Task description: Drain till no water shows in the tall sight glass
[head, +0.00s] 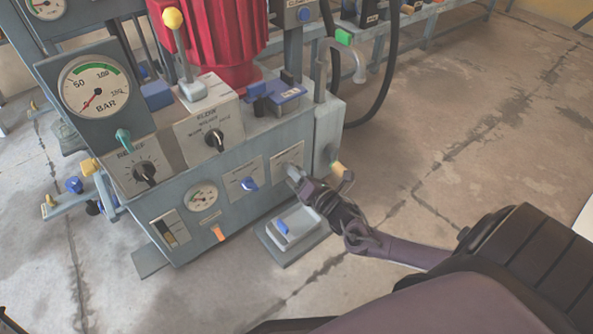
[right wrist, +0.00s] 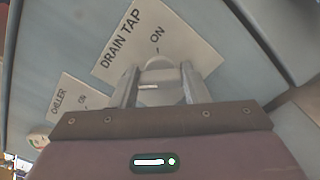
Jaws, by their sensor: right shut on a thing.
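The drain tap (right wrist: 158,72) is a pale grey knob under the words DRAIN TAP and ON. My right gripper (right wrist: 158,88) is shut on it, with one finger on each side. In the head view my right gripper (head: 306,184) reaches the right end of the machine's front and partly hides the tap's plate (head: 287,160). A small upright sight glass (head: 170,232) sits low on the front left, with dark and pale parts; I cannot tell its water level. My left gripper is out of view.
The chiller plate (right wrist: 72,105) is left of the tap. A pressure gauge (head: 96,86), a black relief knob (head: 145,172) and a yellow-topped lever (head: 173,20) are on the machine. A pedal (head: 296,226) stands on the floor below my gripper. The floor to the right is clear.

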